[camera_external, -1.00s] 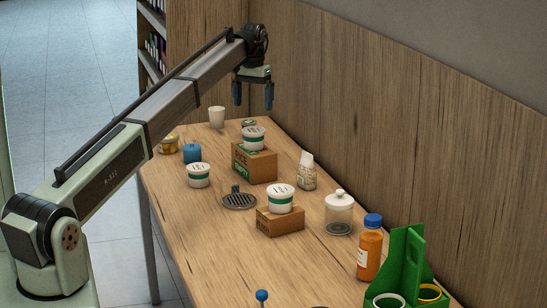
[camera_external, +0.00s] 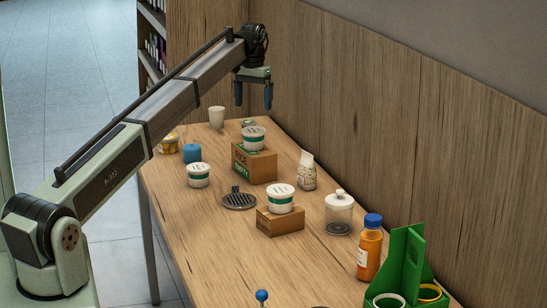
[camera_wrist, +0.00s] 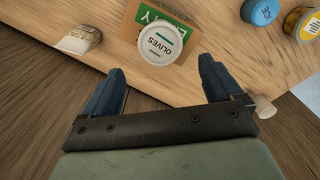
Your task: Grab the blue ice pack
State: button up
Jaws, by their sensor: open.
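The blue ice pack (camera_external: 192,153) is a small blue cylinder standing on the left side of the wooden table, near its far end. In the wrist view it is a blue disc marked ICE (camera_wrist: 263,12) at the upper right. My gripper (camera_external: 254,98) is open and empty, high above the far end of the table. In the wrist view its two dark blue fingers (camera_wrist: 163,82) are spread, with the ice pack beyond and to the right of them, apart from both.
A cardboard box (camera_external: 254,165) carries a white tub, labelled OLIVES in the wrist view (camera_wrist: 160,43). Beside the ice pack stand a yellow-labelled jar (camera_external: 168,144) and another white tub (camera_external: 198,175). A white cup (camera_external: 217,117) stands behind. The wooden wall (camera_external: 360,110) bounds the right side.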

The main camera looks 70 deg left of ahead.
jog(key=s+a+f+n, duration=0.2)
jog(key=s+a+f, duration=0.2)
jog(key=s+a, duration=0.85)
jog(key=n, duration=0.7)
send_near(192, 145)
jog(key=f, duration=1.1)
jog(key=shift+s+d+f, duration=0.1)
jog(key=shift+d, duration=0.1)
jog(key=c, duration=1.2)
